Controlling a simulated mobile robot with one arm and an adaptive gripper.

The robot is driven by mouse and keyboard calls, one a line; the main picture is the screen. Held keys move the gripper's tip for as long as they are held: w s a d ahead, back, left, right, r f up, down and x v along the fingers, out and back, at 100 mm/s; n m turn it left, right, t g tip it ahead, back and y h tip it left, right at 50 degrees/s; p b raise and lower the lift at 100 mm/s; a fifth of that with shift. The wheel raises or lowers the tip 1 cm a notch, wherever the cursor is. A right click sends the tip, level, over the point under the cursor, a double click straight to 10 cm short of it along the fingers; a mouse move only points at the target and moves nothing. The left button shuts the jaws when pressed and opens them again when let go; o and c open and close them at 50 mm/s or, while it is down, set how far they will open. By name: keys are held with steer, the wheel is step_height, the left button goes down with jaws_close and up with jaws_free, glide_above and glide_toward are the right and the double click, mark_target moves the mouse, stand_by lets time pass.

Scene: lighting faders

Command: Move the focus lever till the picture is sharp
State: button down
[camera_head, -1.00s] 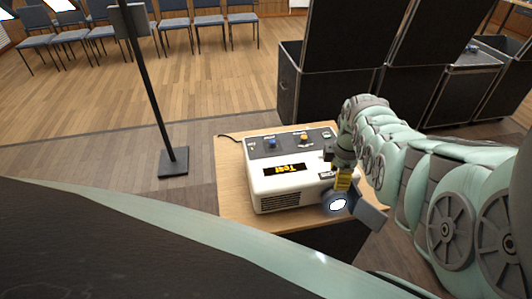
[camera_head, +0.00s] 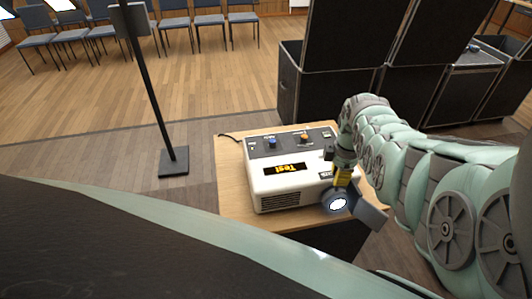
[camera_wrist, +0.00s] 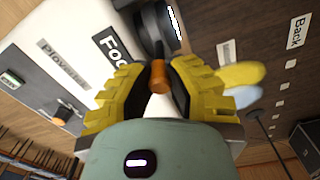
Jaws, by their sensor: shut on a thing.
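A white projector (camera_head: 282,189) with a dark top panel stands on a wooden table. The dark lens barrel also shows at the top of the wrist view (camera_wrist: 160,35). My gripper (camera_head: 343,179) is at the projector's right side, just above the lens. In the wrist view, its yellow fingers (camera_wrist: 157,85) are closed around the orange focus lever (camera_wrist: 159,77), beside a partly covered "Foc..." label (camera_wrist: 112,45). The projected picture cannot be made out.
The table top (camera_head: 232,190) has bare room left of the projector. A blue knob (camera_head: 272,142) and an orange knob (camera_head: 304,137) sit on the projector's top. A black stand (camera_head: 174,163) is to the left, and dark cases (camera_head: 330,100) are behind.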

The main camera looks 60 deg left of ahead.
steer(key=shift+w+d+f+g+b, duration=0.2)
steer(key=shift+w+g+b, duration=0.15)
steer(key=shift+b, duration=0.45)
steer(key=shift+w+r+g+b, duration=0.2)
steer(key=shift+w+g+b, duration=0.05)
steer(key=shift+b, duration=0.15)
steer(key=c, duration=0.9)
jaws_free()
steer(key=shift+o, duration=0.2)
steer(key=shift+r, duration=0.1)
step_height(320, 180, up, 7)
steer(key=shift+w+d+r, duration=0.2)
steer(key=shift+w+d, duration=0.05)
steer(key=shift+w, duration=0.05)
